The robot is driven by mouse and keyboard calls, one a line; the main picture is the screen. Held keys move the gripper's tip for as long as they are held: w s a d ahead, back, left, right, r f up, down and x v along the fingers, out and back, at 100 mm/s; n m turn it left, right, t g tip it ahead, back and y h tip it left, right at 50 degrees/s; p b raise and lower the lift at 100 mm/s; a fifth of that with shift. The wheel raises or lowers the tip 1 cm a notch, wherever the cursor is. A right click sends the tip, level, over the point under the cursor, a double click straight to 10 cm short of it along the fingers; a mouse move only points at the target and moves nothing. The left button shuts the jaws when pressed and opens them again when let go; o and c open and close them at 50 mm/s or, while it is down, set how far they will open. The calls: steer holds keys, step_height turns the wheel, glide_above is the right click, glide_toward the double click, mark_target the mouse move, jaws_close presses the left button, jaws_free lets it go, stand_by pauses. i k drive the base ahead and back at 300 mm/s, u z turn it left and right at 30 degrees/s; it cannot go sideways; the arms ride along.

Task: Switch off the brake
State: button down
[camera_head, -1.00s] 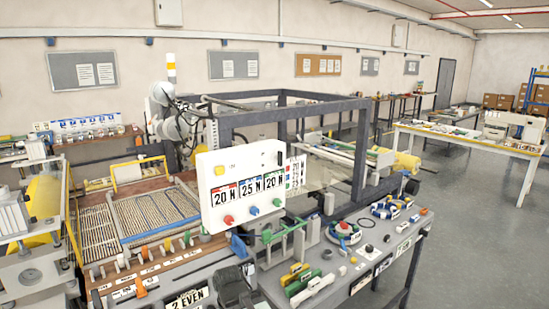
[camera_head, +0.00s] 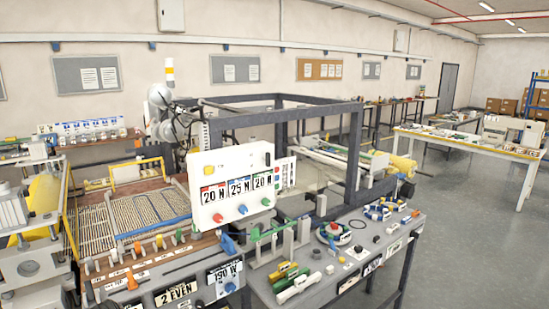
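A white control panel (camera_head: 232,200) stands upright near the middle of the view. It carries 20 N, 25 N and 20 N displays, with a red knob (camera_head: 218,217), a blue knob (camera_head: 242,209) and a green knob (camera_head: 265,202) below them. A yellow button (camera_head: 209,170) and a dark switch (camera_head: 268,160) sit at its upper corners. No label that reads as brake is legible, so I cannot tell which control it is. A dark shape (camera_head: 107,304) at the bottom edge appears to be the tip of my gripper, mostly cut off. Its fingers cannot be made out, and it is apart from the panel.
A dark frame (camera_head: 356,150) rises behind the panel. The front bench holds a row of small levers, a 2 EVEN sign (camera_head: 177,291), a 190 W sign (camera_head: 225,275) and a red round knob (camera_head: 334,227). Open grey floor (camera_head: 465,230) lies to the right.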

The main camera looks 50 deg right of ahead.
mark_target(266, 159)
steer(key=k, duration=1)
steer(key=z, duration=0.4)
steer(key=i, duration=0.65)
steer(key=z, duration=0.05)
